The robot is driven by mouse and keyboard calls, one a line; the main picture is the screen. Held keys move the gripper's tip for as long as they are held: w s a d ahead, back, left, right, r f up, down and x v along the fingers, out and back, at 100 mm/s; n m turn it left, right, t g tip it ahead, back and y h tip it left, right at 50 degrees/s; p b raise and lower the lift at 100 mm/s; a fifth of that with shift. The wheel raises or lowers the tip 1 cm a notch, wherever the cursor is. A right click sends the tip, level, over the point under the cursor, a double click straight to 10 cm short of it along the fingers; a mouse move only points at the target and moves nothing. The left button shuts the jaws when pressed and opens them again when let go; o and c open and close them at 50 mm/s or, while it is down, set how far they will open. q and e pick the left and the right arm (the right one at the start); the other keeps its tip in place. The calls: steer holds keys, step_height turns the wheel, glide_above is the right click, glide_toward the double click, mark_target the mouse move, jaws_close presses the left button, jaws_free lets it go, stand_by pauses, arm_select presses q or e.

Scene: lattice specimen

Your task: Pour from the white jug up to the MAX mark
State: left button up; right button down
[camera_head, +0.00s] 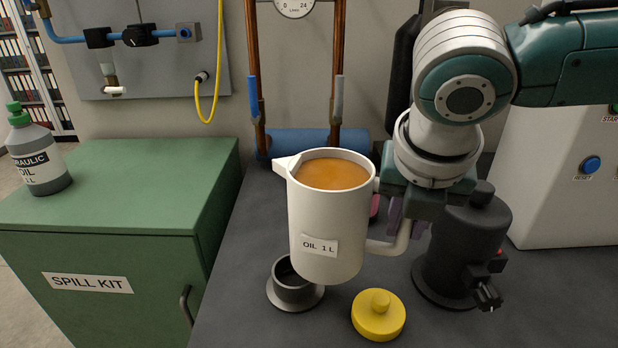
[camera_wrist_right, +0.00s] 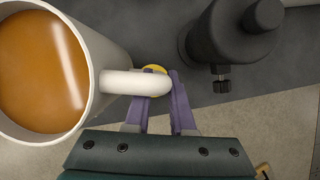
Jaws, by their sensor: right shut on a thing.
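The white jug (camera_head: 328,235), labelled OIL 1 L, is held up roughly upright with its spout to the left. Amber oil (camera_head: 333,174) stands close below its rim; it also shows in the right wrist view (camera_wrist_right: 40,70). My right gripper (camera_head: 394,215) is at the right of the jug, its purple fingers shut on the jug's handle (camera_wrist_right: 135,83). A dark round filler neck (camera_head: 293,292) with a grey flange shows below the jug, partly hidden by it. A yellow cap (camera_head: 378,316) lies to the right of the neck. I see no MAX mark. My left gripper is not in view.
A black cylindrical device with a small valve (camera_head: 468,245) stands close right of the jug. A green spill kit cabinet (camera_head: 110,200) with a hydraulic oil bottle (camera_head: 37,158) is at left. Copper pipes (camera_head: 338,70) and a blue cylinder (camera_head: 310,142) are behind.

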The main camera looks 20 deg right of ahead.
steer(key=shift+w, duration=0.1)
steer(key=shift+f, duration=0.15)
steer(key=h+b, duration=0.1)
steer(key=g+h+b, duration=0.1)
steer(key=shift+d+f+n+b, duration=0.25)
steer(key=shift+d+n+b, duration=0.05)
steer(key=shift+n, duration=0.1)
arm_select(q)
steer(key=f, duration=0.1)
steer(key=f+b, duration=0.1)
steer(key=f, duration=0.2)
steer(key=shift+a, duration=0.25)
arm_select(e)
steer(key=shift+s+d+g+h, duration=0.25)
steer(key=shift+s+g+h, duration=0.15)
steer(key=shift+h, duration=0.3)
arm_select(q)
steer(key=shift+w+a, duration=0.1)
arm_select(e)
steer(key=shift+r, duration=0.1)
